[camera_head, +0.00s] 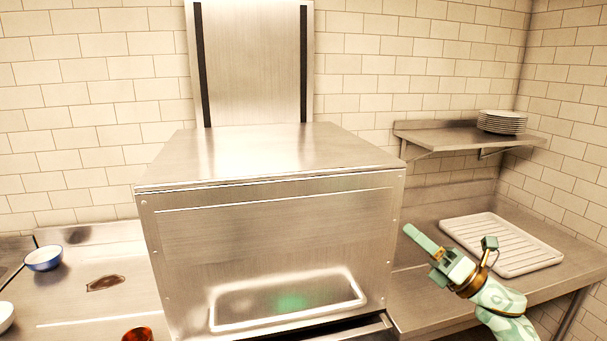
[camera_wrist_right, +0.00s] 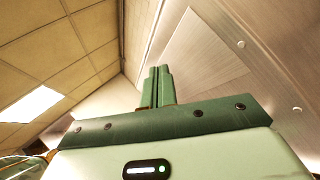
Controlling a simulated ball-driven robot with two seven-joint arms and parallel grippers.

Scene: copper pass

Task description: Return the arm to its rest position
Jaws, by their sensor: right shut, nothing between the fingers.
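My right gripper (camera_head: 424,241) is raised in front of the steel counter at the right of the head view, to the right of the large steel box. Its fingers point up and to the left. In the right wrist view the two green fingers (camera_wrist_right: 157,87) lie side by side, shut, with nothing between them. They point up beside the steel box, with the ceiling behind. My left gripper is in neither view.
A large steel box (camera_head: 270,235) with a front handle fills the middle. A white ribbed tray (camera_head: 500,243) lies on the right counter. Stacked plates (camera_head: 502,122) stand on a wall shelf (camera_head: 450,135). A blue bowl (camera_head: 44,258) and a copper item (camera_head: 137,334) are at left.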

